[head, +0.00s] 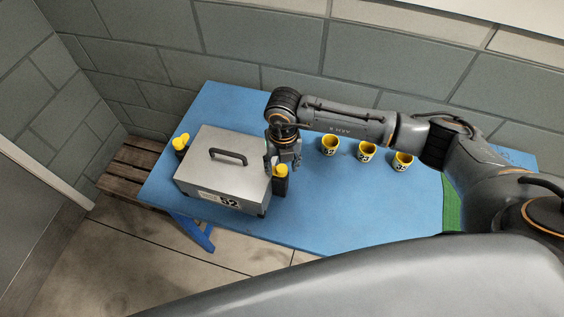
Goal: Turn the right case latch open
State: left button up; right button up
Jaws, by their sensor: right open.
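A grey metal case (222,165) with a dark handle on its lid and a label reading 52 stands on the blue table (350,215). The right case latch (280,180), a black block with a yellow top, is at the case's right side. A similar black and yellow left latch (181,143) is at its left side. My right gripper (282,166) points down, open, at the right latch's yellow top and partly hides it. I cannot tell whether the fingers touch it. My left gripper is out of view.
Three yellow numbered cups, the left one (330,145), the middle one (367,150) and the right one (402,161), stand behind my right arm's side of the table. A green mat (452,205) lies at right. A wooden bench (135,170) is left. The table's front middle is clear.

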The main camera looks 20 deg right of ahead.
grip_shut()
jog(key=shift+f+n+b, duration=0.15)
jog(key=shift+n+b, duration=0.35)
jog(key=shift+b, duration=0.35)
jog(key=n+b, duration=1.4)
jog(key=b, duration=0.5)
jog(key=shift+a+f+n+b, duration=0.1)
jog(key=shift+n+b, duration=0.2)
jog(key=shift+b, duration=0.1)
jog(key=shift+r+n+b, duration=0.25)
jog(key=shift+n+b, duration=0.95)
jog(key=shift+b, duration=0.05)
grip_release()
